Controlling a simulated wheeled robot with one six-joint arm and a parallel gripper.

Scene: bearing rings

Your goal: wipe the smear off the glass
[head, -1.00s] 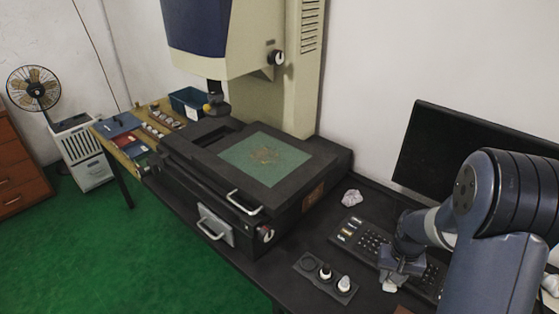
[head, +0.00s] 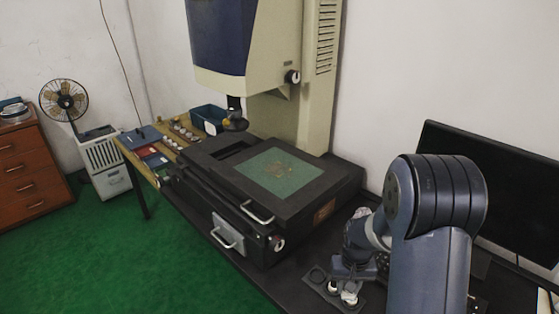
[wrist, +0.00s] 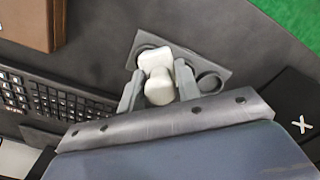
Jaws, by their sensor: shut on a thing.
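The glass (head: 277,174) is a green pane in the dark stage of the measuring machine, in the head view. A brownish smear (head: 285,172) lies around its middle. My gripper (head: 346,289) is at the bench's front right, low over a small dark holder, well away from the glass. In the wrist view its fingers (wrist: 158,92) are shut on a white wad (wrist: 160,89). A second white, rounded thing (wrist: 154,60) is just beyond the wad, at the holder; I cannot tell whether they touch.
The holder (wrist: 213,60) has an empty round recess. A keyboard (wrist: 45,98) and brown box (wrist: 27,22) are nearby. The monitor (head: 500,180) stands right. Stage handles (head: 258,214) jut forward.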

